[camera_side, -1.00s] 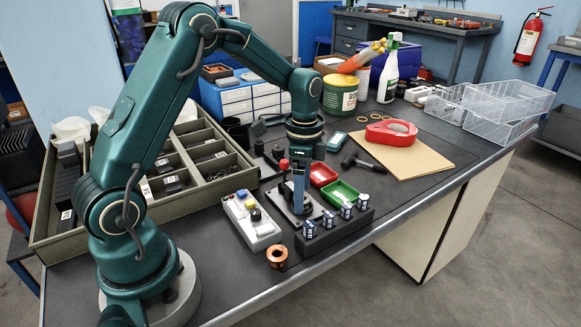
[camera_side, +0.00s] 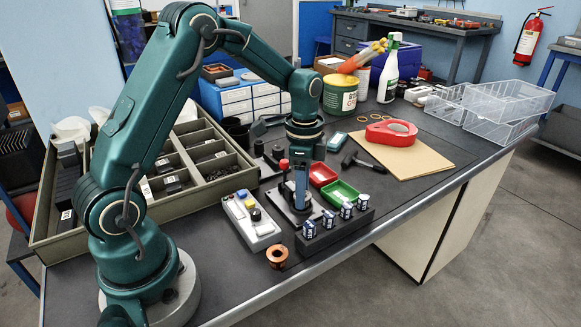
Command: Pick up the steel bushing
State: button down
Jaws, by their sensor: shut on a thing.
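My gripper (camera_side: 300,204) points straight down over the black base plate (camera_side: 283,205) in the middle of the bench. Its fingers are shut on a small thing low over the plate. The fingers mostly hide this thing; it appears to be the steel bushing, but its shape is hard to make out. I cannot tell whether it touches the plate. A copper-coloured bushing (camera_side: 277,264) stands apart at the front of the bench.
Close by are a grey button box (camera_side: 262,236) to the left, a black block with several small vials (camera_side: 324,240) in front, and a green tray (camera_side: 334,188) and a red tray (camera_side: 324,170) to the right. A hammer (camera_side: 350,159) lies behind them.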

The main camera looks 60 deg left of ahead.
notch_tip(320, 180, up, 4)
jog(key=shift+a+f, duration=0.1)
jog(key=s+a+r, duration=0.6)
jog(key=s+a, duration=0.1)
jog(key=a, duration=0.2)
jog(key=shift+s+r, duration=0.15)
jog(key=shift+r, duration=0.15)
